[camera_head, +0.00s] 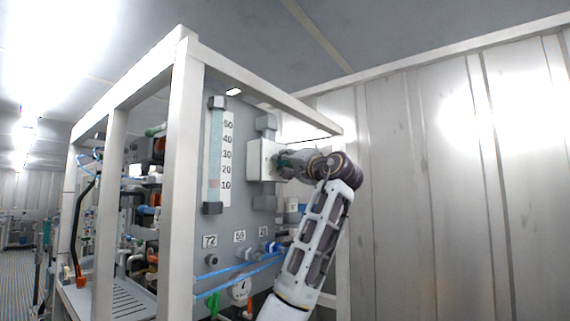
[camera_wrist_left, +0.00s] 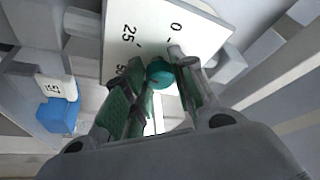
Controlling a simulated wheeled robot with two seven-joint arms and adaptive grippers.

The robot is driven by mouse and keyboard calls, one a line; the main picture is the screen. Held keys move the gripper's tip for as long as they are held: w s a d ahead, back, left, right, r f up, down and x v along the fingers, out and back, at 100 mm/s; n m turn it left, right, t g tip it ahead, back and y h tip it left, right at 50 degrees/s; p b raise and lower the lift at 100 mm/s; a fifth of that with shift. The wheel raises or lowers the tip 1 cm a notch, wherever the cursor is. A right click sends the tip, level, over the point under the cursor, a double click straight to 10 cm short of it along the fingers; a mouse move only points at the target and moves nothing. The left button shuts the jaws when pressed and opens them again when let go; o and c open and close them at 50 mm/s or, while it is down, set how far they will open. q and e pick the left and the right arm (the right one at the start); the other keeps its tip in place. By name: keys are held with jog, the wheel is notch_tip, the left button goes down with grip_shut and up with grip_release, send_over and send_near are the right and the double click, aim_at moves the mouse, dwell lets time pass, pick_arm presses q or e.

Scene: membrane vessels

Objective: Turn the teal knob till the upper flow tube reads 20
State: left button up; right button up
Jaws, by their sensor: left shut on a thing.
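The teal knob (camera_wrist_left: 160,72) sits on a white dial plate (camera_wrist_left: 190,32) marked 0, 25 and 50 in the left wrist view. My left gripper (camera_wrist_left: 158,84) is shut on the knob, with its green-padded fingers on either side. In the head view the same gripper (camera_head: 283,160) reaches the white box (camera_head: 261,160) from the right and hides the knob. The upper flow tube (camera_head: 217,140) stands upright left of that box, beside a scale from 10 to 50. A faint pinkish float (camera_head: 214,184) appears near the 10 mark. My right gripper is not in view.
The white frame post (camera_head: 182,200) stands left of the panel, and the frame's top beam (camera_head: 265,85) runs above it. Below are numbered tags, blue tubes (camera_head: 235,270) and a round gauge (camera_head: 241,289). Bare wall panels (camera_head: 440,190) fill the right.

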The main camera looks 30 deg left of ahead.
pick_arm(q)
jog(key=shift+w+f, duration=0.1)
jog(key=shift+f, duration=0.1)
jog(key=o, duration=1)
jog(key=shift+r, duration=0.1)
jog(key=shift+o, duration=0.2)
jog(key=v, duration=1.2)
